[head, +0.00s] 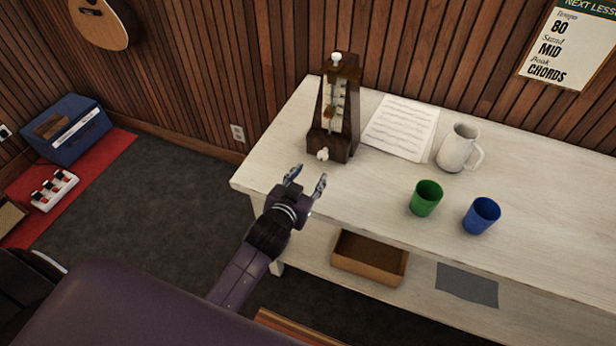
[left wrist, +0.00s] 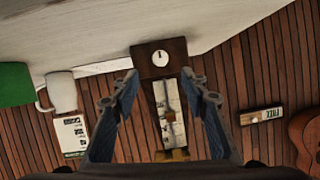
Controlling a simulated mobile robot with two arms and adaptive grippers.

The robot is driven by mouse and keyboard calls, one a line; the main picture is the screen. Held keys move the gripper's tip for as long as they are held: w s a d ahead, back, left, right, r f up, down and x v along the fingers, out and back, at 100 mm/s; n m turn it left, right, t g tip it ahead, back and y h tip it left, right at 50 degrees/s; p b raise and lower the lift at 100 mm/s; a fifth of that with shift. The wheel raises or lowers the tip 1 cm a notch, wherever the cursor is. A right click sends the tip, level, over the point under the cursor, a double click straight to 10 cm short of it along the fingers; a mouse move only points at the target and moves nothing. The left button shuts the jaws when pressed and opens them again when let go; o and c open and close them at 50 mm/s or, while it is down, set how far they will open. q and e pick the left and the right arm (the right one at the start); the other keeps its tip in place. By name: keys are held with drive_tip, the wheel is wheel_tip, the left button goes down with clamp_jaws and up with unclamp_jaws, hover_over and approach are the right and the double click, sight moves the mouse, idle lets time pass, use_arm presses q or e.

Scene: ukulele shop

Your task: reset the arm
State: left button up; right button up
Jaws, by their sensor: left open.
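My left gripper (head: 306,184) is open and empty over the left front part of the white table (head: 375,208). A dark wooden metronome (head: 336,108) stands upright on the table, just beyond the fingertips and apart from them in the head view. In the left wrist view the picture is turned over, and the metronome (left wrist: 161,58) shows between the two open fingers (left wrist: 166,85). Its pale front and white knob face the camera. My right gripper is not in view.
A sheet of music (head: 401,127), a white pitcher (head: 457,148), a green cup (head: 426,198) and a blue cup (head: 481,215) stand to the right on the table. A brown open box (head: 369,258) and a grey cloth (head: 467,285) lie on the shelf below. A wood-panelled wall (head: 430,45) closes the back.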

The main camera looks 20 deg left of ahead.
use_arm(q)
drive_tip(key=shift+s+r, duration=0.1)
drive_tip(key=shift+s, duration=0.15)
idle(0.3)
